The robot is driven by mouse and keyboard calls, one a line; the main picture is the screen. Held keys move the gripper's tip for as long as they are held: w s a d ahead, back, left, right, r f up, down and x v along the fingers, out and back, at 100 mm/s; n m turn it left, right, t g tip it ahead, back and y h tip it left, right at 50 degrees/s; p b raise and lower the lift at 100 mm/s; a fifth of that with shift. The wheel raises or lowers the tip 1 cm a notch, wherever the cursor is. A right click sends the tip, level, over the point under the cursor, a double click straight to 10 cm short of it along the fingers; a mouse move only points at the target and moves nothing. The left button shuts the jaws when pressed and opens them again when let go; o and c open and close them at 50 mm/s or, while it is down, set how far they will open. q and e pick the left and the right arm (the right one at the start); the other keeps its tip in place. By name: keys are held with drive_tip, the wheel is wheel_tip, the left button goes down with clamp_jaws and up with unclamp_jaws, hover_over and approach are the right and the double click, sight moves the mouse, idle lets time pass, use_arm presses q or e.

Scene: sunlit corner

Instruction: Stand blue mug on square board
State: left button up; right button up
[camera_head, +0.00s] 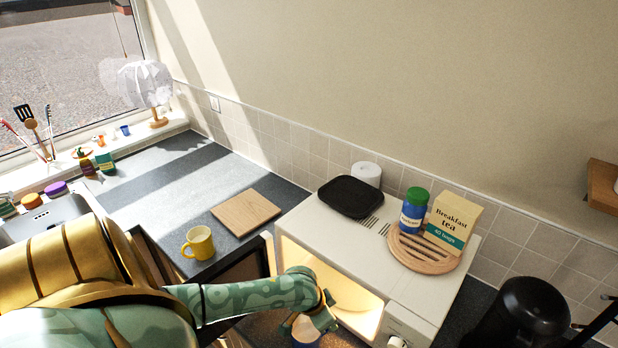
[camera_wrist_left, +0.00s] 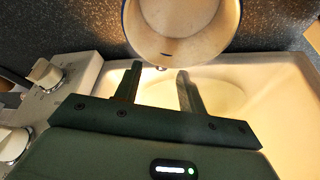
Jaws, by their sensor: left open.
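The square wooden board (camera_head: 245,212) lies flat on the dark counter, left of the microwave. My left arm reaches in front of the open, lit microwave, with its gripper (camera_head: 308,328) low at the bottom edge of the head view. In the left wrist view, the open fingers (camera_wrist_left: 160,70) point at the rim of a round, pale-lined vessel (camera_wrist_left: 180,25), probably a mug. Its outer colour is unclear there, and I cannot tell whether the fingers touch it. A small bluish part (camera_head: 305,343) shows below the gripper in the head view. My right gripper is out of view.
A yellow mug (camera_head: 199,243) stands close to the board's left side. The microwave (camera_head: 335,232) carries a black tray (camera_head: 351,196), a blue jar (camera_head: 413,210) and a tea box (camera_head: 453,222) on a round wooden stand (camera_head: 420,256). The board's top is bare.

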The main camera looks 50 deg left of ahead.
sight(312, 333)
use_arm(q)
drive_tip(key=x, duration=0.3)
drive_tip(key=shift+s+f+b, duration=0.1)
drive_tip(key=shift+s+b, duration=0.1)
drive_tip(key=shift+b, duration=0.15)
drive_tip(key=shift+w+f, duration=0.25)
drive_tip(key=shift+f, duration=0.2)
drive_tip(key=shift+c, duration=0.2)
drive_tip(key=shift+r, duration=0.1)
clamp_jaws()
drive_tip(key=shift+r, duration=0.2)
